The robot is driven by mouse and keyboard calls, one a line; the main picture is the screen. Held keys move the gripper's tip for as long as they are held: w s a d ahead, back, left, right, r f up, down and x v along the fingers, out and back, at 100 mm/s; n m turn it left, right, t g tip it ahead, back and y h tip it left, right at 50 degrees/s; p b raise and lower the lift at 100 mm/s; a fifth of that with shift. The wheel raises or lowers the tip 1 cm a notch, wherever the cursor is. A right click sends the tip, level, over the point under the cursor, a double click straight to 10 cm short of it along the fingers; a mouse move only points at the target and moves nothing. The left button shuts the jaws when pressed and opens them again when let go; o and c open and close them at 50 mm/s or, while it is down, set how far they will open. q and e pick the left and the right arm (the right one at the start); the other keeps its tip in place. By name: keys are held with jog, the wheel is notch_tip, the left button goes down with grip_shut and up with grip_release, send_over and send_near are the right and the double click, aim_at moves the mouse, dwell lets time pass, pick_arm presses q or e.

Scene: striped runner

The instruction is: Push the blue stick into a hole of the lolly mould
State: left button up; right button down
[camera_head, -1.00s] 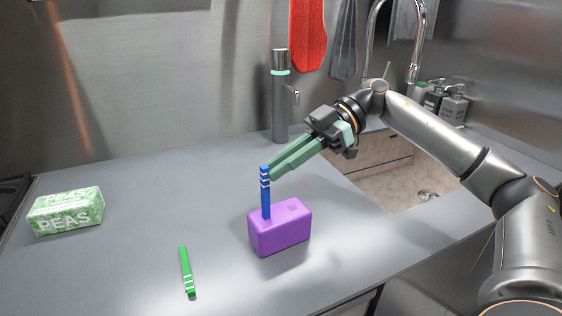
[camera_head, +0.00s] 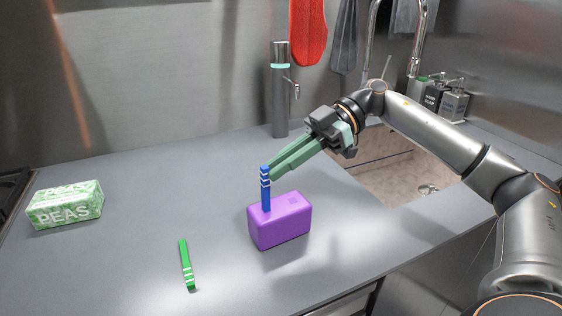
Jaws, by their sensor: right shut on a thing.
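The blue stick (camera_head: 266,191) stands upright with its lower end in the left hole of the purple lolly mould (camera_head: 281,226). White bands mark its upper part. My right gripper (camera_head: 275,172), with green fingers, reaches in from the upper right and is shut on the stick near its top. The stick's lower end is hidden inside the mould. A second square hole (camera_head: 293,201) in the mould's top is empty. My left gripper is not in view.
A green stick (camera_head: 186,262) lies on the grey counter left of the mould. A pack of peas (camera_head: 65,205) lies at the far left. A grey bottle (camera_head: 280,95) stands at the back, with a sink (camera_head: 385,180) at the right. The counter's middle left is clear.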

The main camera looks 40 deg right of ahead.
aim_at(269, 190)
jog(key=shift+f+b, duration=0.6)
jog(key=shift+f, duration=1.2)
dwell(0.5)
jog(key=c, duration=0.8)
grip_release()
jog(key=shift+c, duration=0.2)
jog(key=shift+d+r, duration=0.1)
jog(key=p+v, duration=0.2)
jog(key=v, duration=1)
jog(key=shift+d, duration=0.15)
